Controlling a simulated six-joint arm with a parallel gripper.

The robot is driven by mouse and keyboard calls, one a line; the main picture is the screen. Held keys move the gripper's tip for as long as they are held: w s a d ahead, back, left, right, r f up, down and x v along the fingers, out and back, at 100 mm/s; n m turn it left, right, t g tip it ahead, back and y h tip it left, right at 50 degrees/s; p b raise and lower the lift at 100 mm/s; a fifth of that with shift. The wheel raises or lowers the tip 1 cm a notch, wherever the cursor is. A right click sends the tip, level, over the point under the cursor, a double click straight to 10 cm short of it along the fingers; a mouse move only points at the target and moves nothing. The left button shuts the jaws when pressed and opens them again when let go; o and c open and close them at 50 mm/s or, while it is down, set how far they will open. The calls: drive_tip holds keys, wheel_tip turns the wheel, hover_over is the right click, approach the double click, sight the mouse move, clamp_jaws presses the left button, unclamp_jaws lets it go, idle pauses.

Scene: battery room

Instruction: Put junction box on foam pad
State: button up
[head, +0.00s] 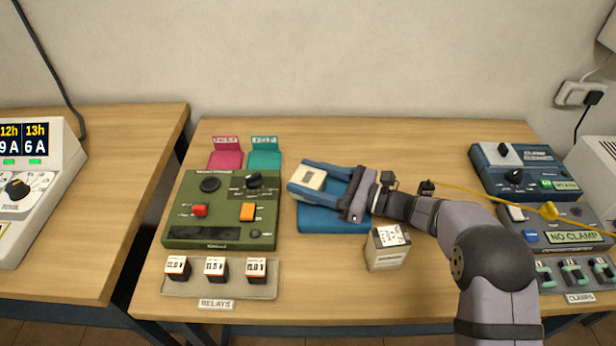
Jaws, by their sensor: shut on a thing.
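The junction box (309,179), a small cream box with a grey square on top, is between the blue fingers of my gripper (312,181). My gripper is shut on it and reaches in from the right. The blue foam pad (325,222) lies flat on the table below the gripper. The box is at the pad's back left corner, and its left end seems to reach past the pad's left edge. I cannot tell whether it touches the pad or hangs above it. My gripper hides much of the pad's back part.
A beige box with a printed label (386,254) stands right of the pad's front corner. A green control panel (221,225) is close on the left, with a relay tray (256,291) before it. Clamp devices (525,170) stand right.

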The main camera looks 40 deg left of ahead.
sight(323, 182)
drive_tip(key=o, duration=1.1)
drive_tip(key=shift+f, duration=0.1)
drive_tip(key=shift+r, duration=0.3)
drive_tip(key=v, duration=0.4)
drive_tip(key=shift+w+d+f+b, duration=0.2)
drive_tip(key=shift+d+b, duration=0.1)
drive_tip(key=shift+d, duration=0.05)
drive_tip(key=shift+d+r, duration=0.1)
drive_tip(key=shift+r, duration=3.5)
